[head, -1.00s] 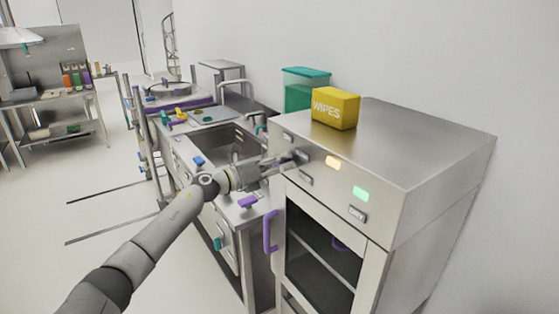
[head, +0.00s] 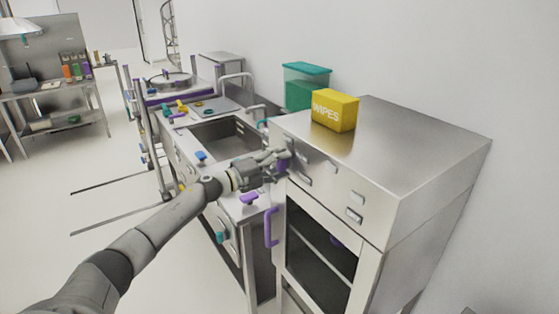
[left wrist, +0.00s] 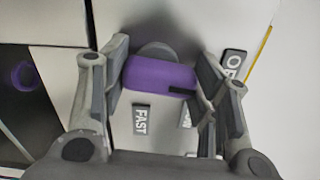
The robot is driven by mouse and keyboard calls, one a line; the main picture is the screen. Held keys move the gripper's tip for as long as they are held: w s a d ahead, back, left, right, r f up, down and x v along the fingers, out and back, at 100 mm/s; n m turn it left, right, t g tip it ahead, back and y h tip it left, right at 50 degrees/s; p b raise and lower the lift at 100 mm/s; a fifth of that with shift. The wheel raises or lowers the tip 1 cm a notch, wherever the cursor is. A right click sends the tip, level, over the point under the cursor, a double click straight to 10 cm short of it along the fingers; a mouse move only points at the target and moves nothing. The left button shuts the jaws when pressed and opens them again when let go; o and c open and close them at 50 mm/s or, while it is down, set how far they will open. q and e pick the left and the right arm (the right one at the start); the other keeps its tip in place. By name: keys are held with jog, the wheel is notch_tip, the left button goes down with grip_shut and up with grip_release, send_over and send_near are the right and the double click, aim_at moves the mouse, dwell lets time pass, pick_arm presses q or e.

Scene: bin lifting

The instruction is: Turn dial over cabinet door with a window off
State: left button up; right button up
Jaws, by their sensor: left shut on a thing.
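The purple dial (head: 283,164) is on the upper front panel of the steel cabinet (head: 430,165), largely hidden by my left gripper (head: 278,160). In the left wrist view the dial (left wrist: 158,75) lies between the two fingers of my left gripper (left wrist: 160,82), which is shut on it. The dial's black mark is at its right end, towards the partly hidden "OF..." label (left wrist: 232,66). A "FAST" label (left wrist: 140,119) is below it. The cabinet door with a dark window (head: 318,245) is shut, under the panel. My right gripper is not in view.
The door's purple handle (head: 270,228) sticks out below my left gripper. A sink counter (head: 225,135) is left of the cabinet. The floor at left is open.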

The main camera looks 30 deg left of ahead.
pick_arm(q)
jog(key=shift+n, duration=0.6)
jog(key=o, duration=1)
jog(key=shift+a, duration=0.1)
jog(key=shift+s, duration=0.15)
jog(key=shift+v, duration=5.85)
jog(key=shift+a+f, duration=0.1)
